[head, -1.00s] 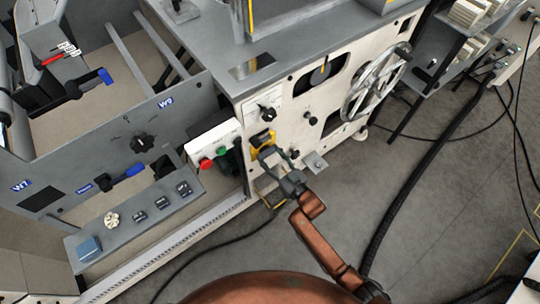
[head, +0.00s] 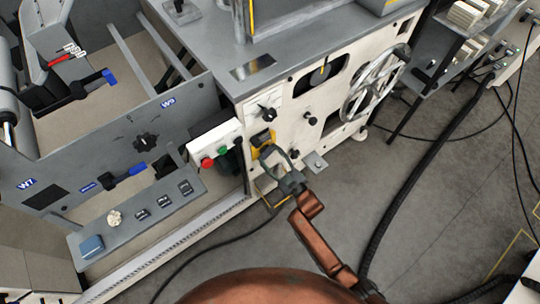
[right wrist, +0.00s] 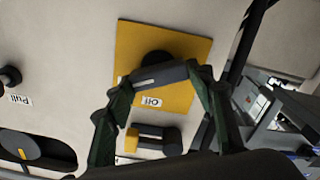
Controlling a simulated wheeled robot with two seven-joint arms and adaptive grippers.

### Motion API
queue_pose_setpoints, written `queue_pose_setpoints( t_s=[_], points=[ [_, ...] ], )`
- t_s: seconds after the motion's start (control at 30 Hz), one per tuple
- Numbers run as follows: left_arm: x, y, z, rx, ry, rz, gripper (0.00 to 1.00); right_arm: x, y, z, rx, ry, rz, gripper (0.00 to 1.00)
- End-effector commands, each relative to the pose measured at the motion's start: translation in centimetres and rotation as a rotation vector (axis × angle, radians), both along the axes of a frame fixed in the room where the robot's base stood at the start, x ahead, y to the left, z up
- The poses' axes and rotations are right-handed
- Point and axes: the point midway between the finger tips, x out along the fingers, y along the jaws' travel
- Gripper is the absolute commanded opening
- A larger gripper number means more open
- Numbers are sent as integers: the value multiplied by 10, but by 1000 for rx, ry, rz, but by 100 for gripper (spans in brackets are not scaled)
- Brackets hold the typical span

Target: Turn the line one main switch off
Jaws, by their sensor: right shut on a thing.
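The main switch is a dark handle (right wrist: 160,75) on a round black base, mounted on a yellow plate (right wrist: 190,48). The plate also shows in the head view (head: 262,138), on the cream front panel of the machine. A white "Off" label (right wrist: 152,102) appears upside down beside the handle in the right wrist view. My right gripper (right wrist: 159,82) is shut on the handle, one finger at each end of it. In the head view, my right gripper (head: 279,154) covers part of the plate, and the handle is hard to make out. My left gripper is not in view.
A control box (head: 214,142) with red and green buttons sits left of the switch. A black rotary knob (head: 267,112) is above it, and a large handwheel (head: 375,82) is to the right.

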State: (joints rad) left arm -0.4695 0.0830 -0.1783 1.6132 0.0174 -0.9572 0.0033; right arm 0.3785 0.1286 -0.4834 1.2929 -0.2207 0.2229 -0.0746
Motion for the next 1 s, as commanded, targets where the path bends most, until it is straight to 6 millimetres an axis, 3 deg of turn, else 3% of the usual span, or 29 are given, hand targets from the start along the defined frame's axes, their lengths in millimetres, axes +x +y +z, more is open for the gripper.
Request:
queue_pose_setpoints(
  t_s=[0.47, 1.0],
  points=[
    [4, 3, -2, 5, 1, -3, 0, -2, 1, -4, -366, -263, 0, 25],
    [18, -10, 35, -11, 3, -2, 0, -2, 2, -7, -747, -539, 1, 25]
  ],
)
